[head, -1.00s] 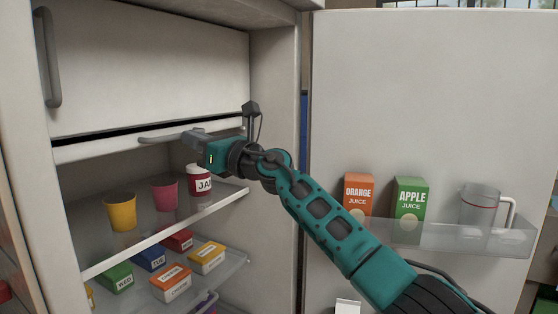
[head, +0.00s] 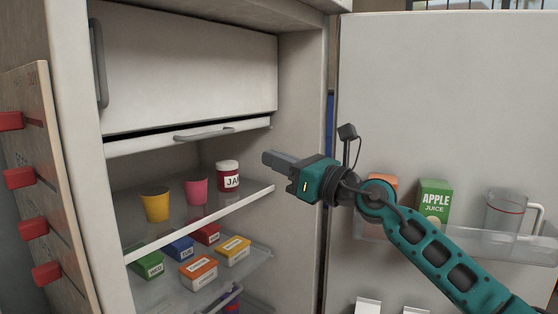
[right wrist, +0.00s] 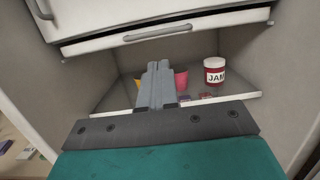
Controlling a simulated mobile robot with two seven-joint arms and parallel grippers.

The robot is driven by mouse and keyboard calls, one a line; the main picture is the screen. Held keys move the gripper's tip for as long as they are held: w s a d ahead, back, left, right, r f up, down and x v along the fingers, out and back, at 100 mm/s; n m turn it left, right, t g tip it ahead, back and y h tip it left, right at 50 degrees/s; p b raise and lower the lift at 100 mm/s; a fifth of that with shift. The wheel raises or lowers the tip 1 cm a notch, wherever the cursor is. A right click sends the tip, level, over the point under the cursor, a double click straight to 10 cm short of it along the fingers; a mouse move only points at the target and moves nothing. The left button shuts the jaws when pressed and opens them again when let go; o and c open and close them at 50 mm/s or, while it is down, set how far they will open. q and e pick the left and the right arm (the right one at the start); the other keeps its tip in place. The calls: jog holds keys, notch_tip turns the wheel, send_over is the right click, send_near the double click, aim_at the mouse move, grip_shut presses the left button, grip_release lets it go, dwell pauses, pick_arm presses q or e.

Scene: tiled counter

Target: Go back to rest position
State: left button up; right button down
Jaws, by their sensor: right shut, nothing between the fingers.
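My right gripper (head: 268,158) is shut and empty, in front of the open fridge near the right end of the upper glass shelf (head: 215,213). In the right wrist view its closed fingers (right wrist: 157,68) point into the fridge toward the shelf. The teal arm comes in from the lower right, in front of the open fridge door (head: 440,100). A drawer front with a grey handle (head: 205,133) is above the shelf, apart from the gripper. My left gripper is not in view.
A yellow cup (head: 156,206), a pink cup (head: 196,191) and a jam jar (head: 228,177) stand on the upper shelf. Several small boxes lie on the shelf below. The door rack (head: 400,238) holds an apple juice carton (head: 434,203) and a jug (head: 505,212). A board with red knobs (head: 45,180) is at the left.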

jog(key=s+d+f+m+t+h+p, duration=0.2)
jog(key=s+d+f+m+h, duration=0.15)
jog(key=f+m, duration=0.55)
jog(key=s+d+f+m+t+h+p, duration=0.1)
jog(key=s+d+f+m+t+h, duration=0.2)
jog(key=f+m, duration=0.65)
jog(key=s+d+f+m+t+h+p, duration=0.15)
jog(key=s+d+f+m+h, duration=0.35)
jog(key=m, duration=0.7)
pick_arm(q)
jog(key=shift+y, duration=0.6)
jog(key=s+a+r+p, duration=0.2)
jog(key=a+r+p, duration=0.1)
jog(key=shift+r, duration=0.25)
pick_arm(e)
jog(key=s+d+f+m+g+h, duration=0.1)
jog(key=s+d+f+m+g, duration=0.2)
jog(key=s+f+m, duration=0.4)
jog(key=s+d+f+m+g+h, duration=0.2)
jog(key=s+d+f+m+g, duration=0.2)
jog(key=s+f+m, duration=0.3)
jog(key=s+d+f, duration=0.1)
jog(key=s+f, duration=0.1)
jog(key=s, duration=0.3)
jog(key=shift+s+f, duration=0.2)
jog(key=shift+f, duration=0.1)
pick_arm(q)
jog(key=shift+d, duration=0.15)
